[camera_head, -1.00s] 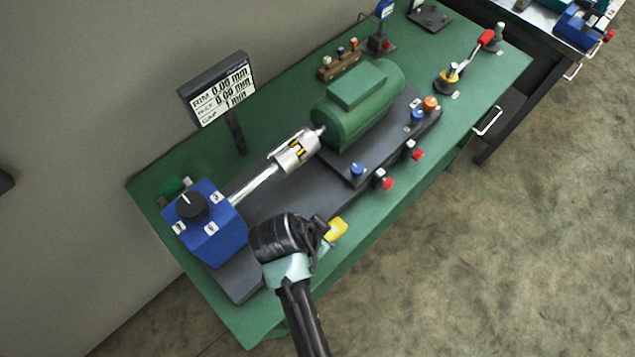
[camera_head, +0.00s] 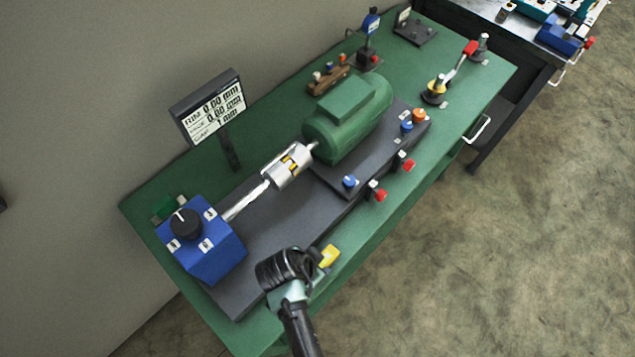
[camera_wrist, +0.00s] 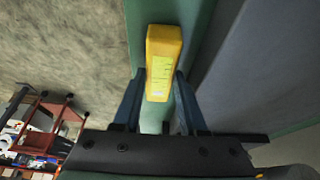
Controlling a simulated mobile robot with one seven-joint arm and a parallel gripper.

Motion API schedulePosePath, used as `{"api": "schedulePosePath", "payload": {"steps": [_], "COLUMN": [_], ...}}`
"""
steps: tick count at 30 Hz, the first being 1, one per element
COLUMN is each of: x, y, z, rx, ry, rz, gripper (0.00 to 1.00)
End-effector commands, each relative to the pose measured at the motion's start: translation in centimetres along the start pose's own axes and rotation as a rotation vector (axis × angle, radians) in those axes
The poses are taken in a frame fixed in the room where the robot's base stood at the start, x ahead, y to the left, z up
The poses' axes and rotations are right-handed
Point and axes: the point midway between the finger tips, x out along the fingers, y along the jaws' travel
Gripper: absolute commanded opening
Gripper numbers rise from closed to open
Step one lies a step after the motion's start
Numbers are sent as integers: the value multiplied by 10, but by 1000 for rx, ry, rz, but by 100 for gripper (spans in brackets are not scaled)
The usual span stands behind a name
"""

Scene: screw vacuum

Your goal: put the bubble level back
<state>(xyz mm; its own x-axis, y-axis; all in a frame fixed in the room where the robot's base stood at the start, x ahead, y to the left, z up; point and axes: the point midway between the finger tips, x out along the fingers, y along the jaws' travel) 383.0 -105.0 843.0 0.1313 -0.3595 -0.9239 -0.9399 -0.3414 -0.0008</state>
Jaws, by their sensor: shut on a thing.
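The bubble level is a small yellow block (camera_head: 329,256) at the front edge of the green bench, beside the dark base plate. In the wrist view the yellow level (camera_wrist: 164,45) has a pale yellow-green marked window on its face. My gripper (camera_wrist: 159,78) is shut on it, with one blue finger on each side. In the head view my wrist hides the fingers and part of the level. The level is over the green strip of bench in the wrist view; I cannot tell whether it touches the bench.
The dark base plate (camera_head: 270,235) carries a blue housing (camera_head: 203,252), a shaft with a silver coupling (camera_head: 288,166) and a green motor (camera_head: 346,125). A display (camera_head: 208,106) stands behind.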

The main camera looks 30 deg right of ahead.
Motion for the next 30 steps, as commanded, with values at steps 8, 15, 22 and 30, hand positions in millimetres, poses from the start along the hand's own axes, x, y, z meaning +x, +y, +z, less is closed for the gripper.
{"api": "schedulePosePath", "payload": {"steps": [8, 15, 22, 30], "x": [1, -2, -28, -82], "y": [0, 0, -1, -1], "z": [1, 0, 0, 0], "rx": [0, 0, -1, -1], "ry": [-1, 0, 1, 1], "rz": [0, 0, -3, -4], "gripper": [72, 72, 72, 72]}}
